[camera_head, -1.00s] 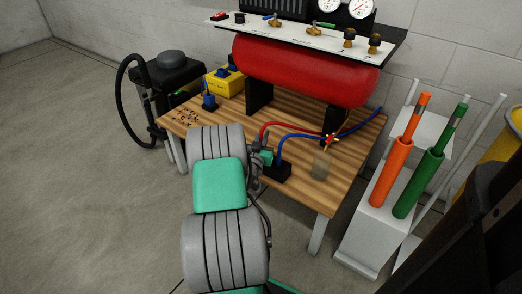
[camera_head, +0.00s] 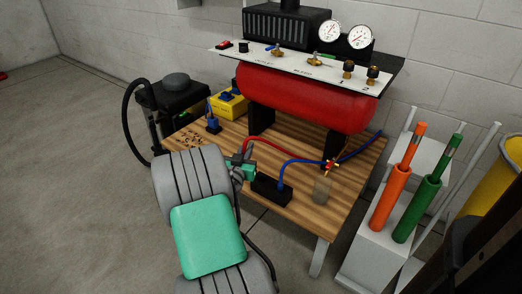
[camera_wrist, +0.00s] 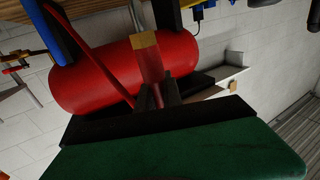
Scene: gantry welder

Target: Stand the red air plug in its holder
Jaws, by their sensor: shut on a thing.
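My gripper (camera_head: 243,163) is over the front left of the wooden bench, shut on the red air plug. In the wrist view the plug (camera_wrist: 149,62) stands out between the dark fingers (camera_wrist: 158,97), with a brass-coloured end. In the head view the plug is mostly hidden by the gripper; its red hose (camera_head: 275,143) arcs right to a fitting. A black holder block (camera_head: 268,188) sits on the bench just right of the gripper, with a blue hose's end standing in its right part. The gripper is apart from the block. The block's left opening is not clear.
A red tank (camera_head: 305,97) under a white panel (camera_head: 300,65) stands behind. A small greyish block (camera_head: 322,190) is right of the holder. A blue plug (camera_head: 212,122) and yellow box (camera_head: 228,105) are at the back left. Orange (camera_head: 392,195) and green (camera_head: 425,200) tubes stand right.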

